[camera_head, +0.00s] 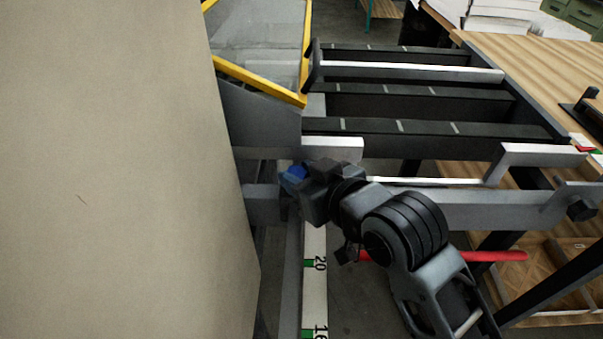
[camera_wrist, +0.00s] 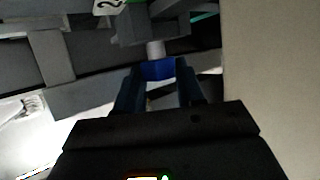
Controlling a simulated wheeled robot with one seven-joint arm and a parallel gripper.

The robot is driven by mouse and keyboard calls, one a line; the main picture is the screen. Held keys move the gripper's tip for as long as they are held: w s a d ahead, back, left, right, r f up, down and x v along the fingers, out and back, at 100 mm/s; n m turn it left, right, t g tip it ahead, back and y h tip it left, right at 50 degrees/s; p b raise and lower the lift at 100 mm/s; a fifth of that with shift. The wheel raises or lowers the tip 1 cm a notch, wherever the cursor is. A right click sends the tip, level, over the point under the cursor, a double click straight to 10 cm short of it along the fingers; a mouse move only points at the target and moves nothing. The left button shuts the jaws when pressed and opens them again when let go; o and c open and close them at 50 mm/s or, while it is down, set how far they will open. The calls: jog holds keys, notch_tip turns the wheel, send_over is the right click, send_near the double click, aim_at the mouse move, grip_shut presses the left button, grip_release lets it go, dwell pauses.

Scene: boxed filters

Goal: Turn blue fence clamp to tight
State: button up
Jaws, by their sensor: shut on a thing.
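The blue fence clamp (camera_head: 294,175) shows as a small blue piece on the grey fence rail, left of my gripper. In the wrist view the blue clamp (camera_wrist: 157,70) lies between my fingertips, below a short pale shaft. My gripper (camera_head: 303,178) reaches it from the right; in the wrist view both fingers (camera_wrist: 157,82) are around the clamp and shut on it. My gripper hides part of the clamp in the head view, and its turn angle cannot be told.
A large beige panel (camera_head: 120,180) fills the left side. A scale strip (camera_head: 314,285) runs below the clamp. A red bar (camera_head: 495,256) lies to the right beside my arm. Dark slatted rails (camera_head: 410,100) and a wooden table (camera_head: 540,60) stand behind.

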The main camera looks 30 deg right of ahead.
jog(key=shift+m+h+p, duration=0.6)
jog(key=shift+m+h, duration=0.1)
jog(key=shift+h, duration=0.1)
jog(key=o, duration=1)
jog(key=shift+a, duration=0.1)
jog(key=shift+o, duration=0.2)
jog(key=v, duration=0.7)
jog(key=shift+s+r, duration=0.2)
jog(key=shift+s, duration=0.1)
